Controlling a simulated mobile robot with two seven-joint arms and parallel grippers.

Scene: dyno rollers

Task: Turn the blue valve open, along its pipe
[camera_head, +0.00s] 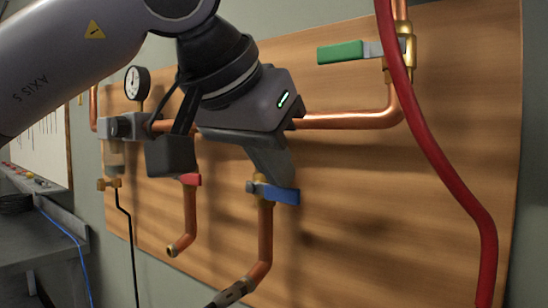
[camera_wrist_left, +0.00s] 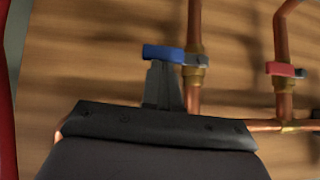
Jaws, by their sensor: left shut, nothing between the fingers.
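The blue valve handle (camera_head: 278,194) lies nearly level, across its upright copper pipe (camera_head: 265,235), and sticks out to the right of the brass body. It also shows in the wrist view (camera_wrist_left: 165,54), crosswise to the pipe (camera_wrist_left: 194,30). My left gripper (camera_head: 284,180) is shut and empty, reaching down to the handle from above. In the wrist view its fingertips (camera_wrist_left: 162,68) meet the handle's edge on the side away from the valve stem. I cannot tell whether they touch or only overlap it. My right gripper is not in view.
A red-handled valve (camera_head: 191,179) sits left of the blue one, and a green-handled valve (camera_head: 341,52) at upper right. A red hose (camera_head: 437,150) hangs in front on the right. A pressure gauge (camera_head: 137,82) and a horizontal copper pipe (camera_head: 350,120) are on the wooden board.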

